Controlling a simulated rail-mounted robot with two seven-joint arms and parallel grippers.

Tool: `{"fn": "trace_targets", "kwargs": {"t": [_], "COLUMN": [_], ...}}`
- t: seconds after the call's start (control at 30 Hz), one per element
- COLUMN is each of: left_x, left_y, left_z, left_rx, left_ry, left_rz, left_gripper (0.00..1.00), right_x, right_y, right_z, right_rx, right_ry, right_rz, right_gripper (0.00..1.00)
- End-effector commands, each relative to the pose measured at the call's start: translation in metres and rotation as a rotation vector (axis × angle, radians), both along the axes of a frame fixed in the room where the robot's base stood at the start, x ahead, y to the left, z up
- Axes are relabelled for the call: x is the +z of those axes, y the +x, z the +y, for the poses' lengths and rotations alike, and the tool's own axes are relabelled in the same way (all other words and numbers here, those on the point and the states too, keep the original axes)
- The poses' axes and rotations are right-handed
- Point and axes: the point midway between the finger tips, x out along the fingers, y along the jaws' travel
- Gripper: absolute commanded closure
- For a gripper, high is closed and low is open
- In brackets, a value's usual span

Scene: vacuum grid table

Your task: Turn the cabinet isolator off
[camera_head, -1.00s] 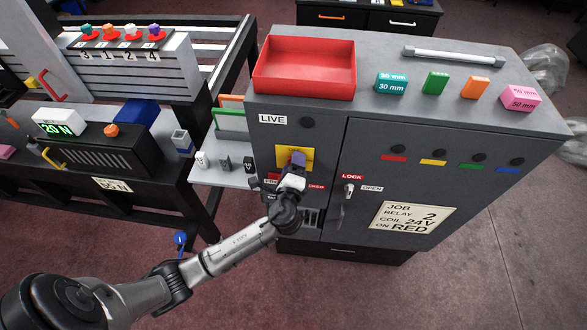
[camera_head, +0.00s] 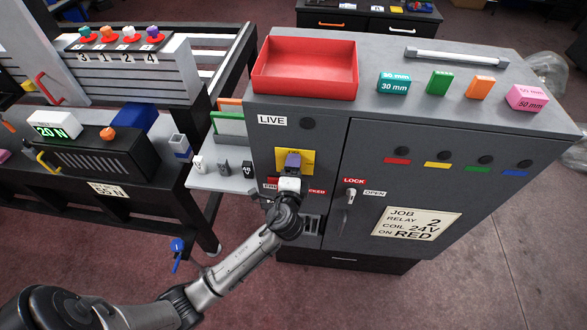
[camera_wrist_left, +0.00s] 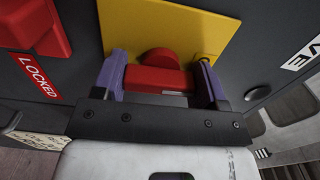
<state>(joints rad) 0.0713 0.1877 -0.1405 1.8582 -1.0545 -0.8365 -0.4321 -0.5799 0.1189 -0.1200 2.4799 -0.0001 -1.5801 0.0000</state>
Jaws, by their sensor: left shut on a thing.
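The grey cabinet (camera_head: 455,155) stands in the right half of the head view. Its isolator is a red handle (camera_wrist_left: 158,78) with a round red hub on a yellow plate (camera_wrist_left: 185,32), best seen in the left wrist view. The yellow plate also shows in the head view (camera_head: 306,157), under the white LIVE label. My left gripper (camera_head: 292,162) is at the plate, and it also shows in the left wrist view (camera_wrist_left: 158,88). Its purple fingers are shut on the handle, one at each end. In the head view my gripper hides the handle. My right gripper is not in view.
A red tray (camera_head: 306,92), several coloured blocks and a glass tube (camera_head: 452,56) lie on the cabinet top. A key-like lock handle (camera_head: 350,195) sticks out from the door right of my gripper. A side shelf (camera_head: 215,180) holds small blocks on the left.

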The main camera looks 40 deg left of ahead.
Motion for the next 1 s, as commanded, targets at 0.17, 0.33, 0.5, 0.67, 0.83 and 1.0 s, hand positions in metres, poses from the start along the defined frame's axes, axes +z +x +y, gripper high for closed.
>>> {"fn": "trace_targets", "kwargs": {"t": [0.17,0.33,0.5,0.67,0.83,1.0], "left_x": [0.000,0.000,0.000,0.000,0.000,-0.001], "left_y": [0.000,0.000,0.000,0.000,-0.003,-0.021], "left_z": [0.000,0.000,0.000,0.000,-0.002,-0.014], "left_rx": [-0.001,-0.001,-0.001,0.000,-0.001,-0.001], "left_ry": [-0.005,-0.004,-0.003,-0.002,-0.002,-0.004], "left_rz": [-0.002,-0.001,-0.001,-0.001,0.000,0.001], "left_gripper": [0.57,0.26,0.10,0.08,0.08,0.08], "right_x": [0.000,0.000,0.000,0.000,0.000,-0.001], "right_y": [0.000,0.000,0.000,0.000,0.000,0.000], "right_z": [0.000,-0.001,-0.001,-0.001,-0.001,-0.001], "right_rx": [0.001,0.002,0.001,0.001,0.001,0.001], "right_ry": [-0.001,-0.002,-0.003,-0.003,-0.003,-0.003], "right_rz": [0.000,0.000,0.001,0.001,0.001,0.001], "right_gripper": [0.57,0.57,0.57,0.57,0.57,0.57]}}
